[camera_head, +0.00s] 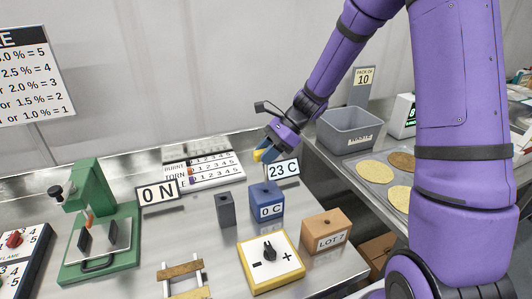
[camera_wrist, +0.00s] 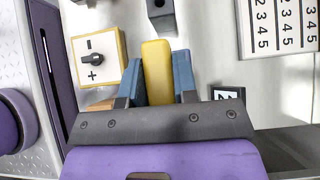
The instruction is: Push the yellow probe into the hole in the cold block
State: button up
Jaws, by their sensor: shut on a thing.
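My gripper (camera_head: 270,151) has blue fingers and is shut on the yellow probe (camera_head: 260,154). In the wrist view the yellow probe (camera_wrist: 157,72) lies between both fingers and its end reaches past their tips. The cold block (camera_head: 266,205) is a blue block marked "0 C" on the bench. My gripper and the probe are above and behind this block, apart from it in the head view. A dark hole shows in its top. The cold block cannot be made out in the wrist view. A display (camera_head: 284,170) reads "23 C".
A dark grey block (camera_head: 225,209) stands left of the cold block. A brown block marked "LOT 7" (camera_head: 326,232) stands at its right. A yellow-edged dial box (camera_head: 270,262) is in front. A green press (camera_head: 98,225) is at the left. A grey bin (camera_head: 348,130) is at the right.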

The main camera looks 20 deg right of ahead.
send_over(266, 188)
jog(key=shift+w+d+f, duration=0.1)
jog(key=shift+f, duration=1.7)
jog(key=shift+w+f, duration=0.1)
jog(key=shift+f, duration=1.65)
jog(key=o, duration=1)
jog(key=v, duration=1)
jog(key=shift+d+r, duration=0.25)
jog(key=shift+r, duration=0.05)
